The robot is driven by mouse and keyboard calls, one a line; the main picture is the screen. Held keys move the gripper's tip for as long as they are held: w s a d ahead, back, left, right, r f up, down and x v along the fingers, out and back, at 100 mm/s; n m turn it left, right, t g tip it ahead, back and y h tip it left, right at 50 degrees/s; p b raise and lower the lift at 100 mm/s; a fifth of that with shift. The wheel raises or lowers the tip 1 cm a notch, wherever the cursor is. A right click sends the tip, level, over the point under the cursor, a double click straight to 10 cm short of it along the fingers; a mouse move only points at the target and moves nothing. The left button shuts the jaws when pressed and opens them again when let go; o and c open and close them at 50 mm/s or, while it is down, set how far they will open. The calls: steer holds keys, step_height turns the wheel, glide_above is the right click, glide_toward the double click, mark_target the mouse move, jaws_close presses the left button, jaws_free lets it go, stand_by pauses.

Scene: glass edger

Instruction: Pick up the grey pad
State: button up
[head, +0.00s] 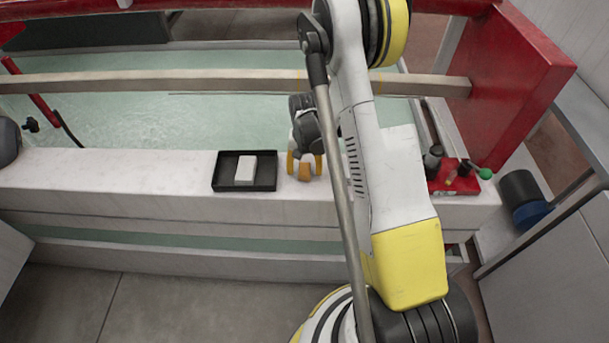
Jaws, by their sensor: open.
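A pale, whitish-grey pad (246,169), the only thing here that could match the grey pad, lies in a shallow black tray (221,184) on the white ledge. My arm hides part of the ledge right of the gripper.
A long beige rail (230,80) crosses behind the ledge (110,180), over a pale green glass surface (140,115). A red base (453,184) with dark and green-topped items stands on the right, by a red machine frame (515,80).

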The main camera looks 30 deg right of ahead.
mark_target(305, 169)
steer(key=c, duration=1)
steer(key=shift+r, duration=0.1)
steer(key=shift+r+p, duration=0.35)
steer(key=shift+r, duration=0.05)
step_height(305, 169, up, 4)
steer(key=shift+s+p, duration=0.15)
steer(key=shift+p, duration=1.05)
steer(key=s+d+r+p, duration=0.4)
steer(key=s+d+r, duration=0.15)
steer(key=s, duration=0.45)
steer(key=w+a+r+n, duration=0.2)
steer(key=a+r, duration=0.1)
steer(key=a, duration=0.4)
steer(key=w+a+r+n, duration=0.1)
steer(key=a+r+n, duration=0.1)
steer(key=a+r, duration=0.2)
steer(key=w+a+r+n, duration=0.2)
steer(key=a+r, duration=0.1)
steer(key=a, duration=0.7)
steer(key=shift+w+a+r+n, duration=0.15)
steer(key=shift+w+r+n, duration=0.05)
steer(key=shift+w+n, duration=0.2)
